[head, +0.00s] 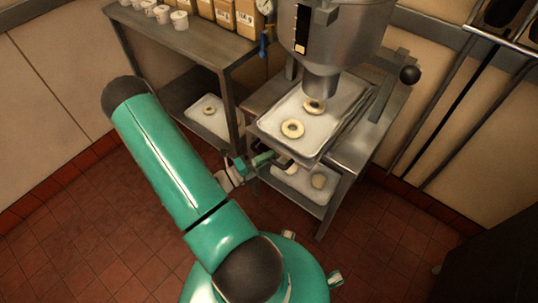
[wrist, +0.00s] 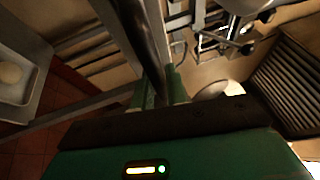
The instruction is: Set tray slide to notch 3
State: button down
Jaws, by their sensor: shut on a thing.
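The slide tray (head: 322,122) is a pale metal tray on the steel stand, below the hopper spout, with two ring doughnuts (head: 292,128) on it. My gripper (head: 266,158) is at the front left of the stand, just below the tray's front edge. In the wrist view my green fingers (wrist: 163,88) are shut on a dark rod (wrist: 146,38), which looks like the tray slide's handle. The grip itself is partly hidden in both views. I cannot make out notch marks or which notch the slide is at.
The steel hopper (head: 332,32) hangs over the tray. A lower tray (head: 300,185) sits on the stand's bottom shelf. A shelf table (head: 205,50) with tubs and boxes stands at the left. Metal rails (head: 455,105) lean along the right wall. The tiled floor at the left is clear.

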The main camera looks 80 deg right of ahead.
jog(key=w+a, duration=0.4)
jog(key=a, duration=0.5)
jog(key=shift+a, duration=0.1)
jog(key=c, duration=1.4)
grip_release()
jog(key=v, duration=1.4)
jog(key=shift+s, duration=0.1)
